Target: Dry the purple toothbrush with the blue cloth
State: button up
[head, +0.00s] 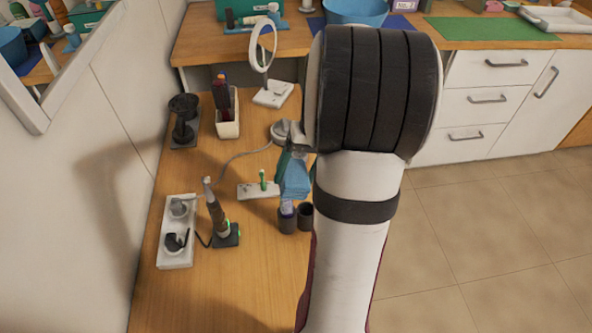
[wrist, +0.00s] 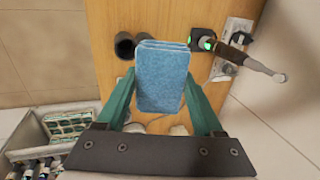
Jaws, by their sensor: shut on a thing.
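My gripper (wrist: 160,82) is shut on the folded blue cloth (wrist: 163,76), which sits between its two teal fingers in the wrist view. In the head view the cloth (head: 295,182) hangs beside my arm, just above two dark cups (head: 287,222). A small pale purple-white thing (head: 288,208) shows at the left cup, under the cloth; I cannot tell what it is. I cannot make out the purple toothbrush in either view. A small white holder (head: 250,192) with a green item (head: 263,179) is left of the cloth.
An electric toothbrush (head: 215,208) stands on a dark dock (head: 227,236) with green lights, next to a white socket strip (head: 177,252). A white box (head: 228,127), a dark stand (head: 184,132) and a round mirror (head: 262,48) are farther back. The wooden counter front (head: 235,292) is clear.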

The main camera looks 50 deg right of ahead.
jog(key=shift+f, duration=0.3)
